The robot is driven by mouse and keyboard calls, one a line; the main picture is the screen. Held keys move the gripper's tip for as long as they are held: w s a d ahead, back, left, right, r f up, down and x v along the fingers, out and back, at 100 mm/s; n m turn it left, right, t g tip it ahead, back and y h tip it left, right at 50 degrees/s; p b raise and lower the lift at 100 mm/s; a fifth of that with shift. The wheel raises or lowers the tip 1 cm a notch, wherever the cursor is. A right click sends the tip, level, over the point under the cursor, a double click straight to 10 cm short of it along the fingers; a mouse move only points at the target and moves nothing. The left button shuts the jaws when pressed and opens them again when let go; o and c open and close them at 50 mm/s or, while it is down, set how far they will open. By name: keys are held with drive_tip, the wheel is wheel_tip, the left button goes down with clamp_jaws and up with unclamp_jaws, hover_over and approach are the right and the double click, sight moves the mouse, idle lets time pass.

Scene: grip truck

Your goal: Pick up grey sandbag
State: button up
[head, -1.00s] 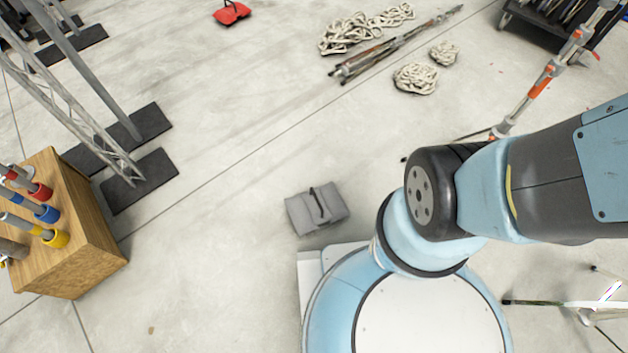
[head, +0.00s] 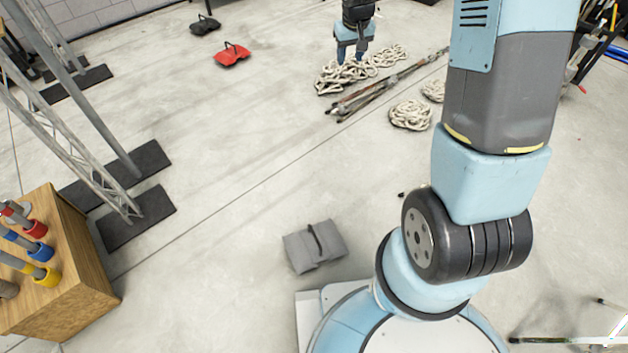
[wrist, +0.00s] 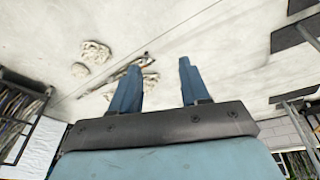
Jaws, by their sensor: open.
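The grey sandbag (head: 315,246) lies on the concrete floor just in front of my base in the head view, with a dark handle strap across its top. My gripper (head: 353,56) is far off at the top of the head view, raised beyond the sandbag, with the pale rope behind it in the picture. In the wrist view my gripper (wrist: 157,80) has its two blue fingers apart with nothing between them. The grey sandbag does not show clearly in the wrist view.
A red sandbag (head: 232,54) and a black sandbag (head: 205,24) lie at the back. Rope coils (head: 410,115) and stand poles (head: 385,84) lie at upper right. A wooden box (head: 58,270) and truss feet (head: 140,216) stand left. Floor around the grey sandbag is clear.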

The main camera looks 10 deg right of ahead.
drive_tip(key=a+x, duration=0.3)
drive_tip(key=x, duration=1.4)
drive_tip(key=n+g+y, duration=0.1)
drive_tip(key=g+y, duration=0.1)
drive_tip(key=g, duration=0.2)
approach(315, 236)
drive_tip(key=f, duration=0.3)
drive_tip(key=a+f, duration=0.1)
drive_tip(key=f, duration=0.3)
drive_tip(key=shift+a+f, duration=0.15)
drive_tip(key=shift+a, duration=0.1)
drive_tip(key=shift+s+a+f, duration=0.1)
drive_tip(key=shift+s+f, duration=0.1)
drive_tip(key=shift+f, duration=0.65)
drive_tip(key=shift+s+f, duration=0.2)
drive_tip(key=shift+f, duration=0.65)
drive_tip(key=shift+s+a+f, duration=0.1)
drive_tip(key=shift+s+f, duration=0.1)
drive_tip(key=shift+f, duration=0.75)
